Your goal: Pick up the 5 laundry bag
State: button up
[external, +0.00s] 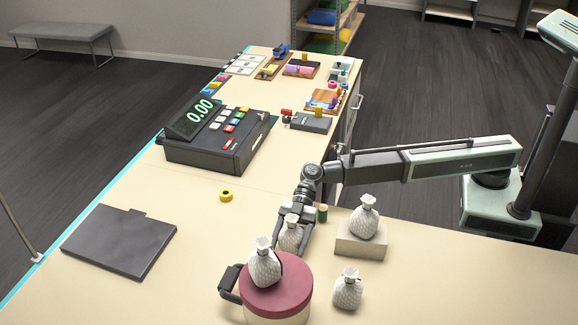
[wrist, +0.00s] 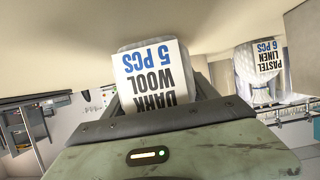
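My gripper (external: 294,222) reaches down over the table with its fingers on either side of a white quilted bag (external: 290,236). In the wrist view the bag (wrist: 150,75) between the fingers carries an upside-down label reading "DARK WOOL 5 PCS". The fingers lie close along its sides; whether they press on it I cannot tell. The bag's lower part is partly hidden behind a red-lidded pot in the external view. A second bag, labelled "PASTEL LINEN 6 PCS" (wrist: 262,62), shows at the right of the wrist view.
Similar bags sit on the red-lidded pot (external: 285,293), on a beige block (external: 352,247), and on the table (external: 347,289). A small green cylinder (external: 322,213) stands right beside my gripper.

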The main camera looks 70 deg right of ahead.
aim_at(288, 238)
jog(key=c, duration=0.3)
notch_tip(288, 238, up, 10)
jog(key=p, duration=1)
jog(key=shift+r, duration=0.2)
jog(key=shift+c, duration=0.2)
jog(key=shift+f, duration=0.2)
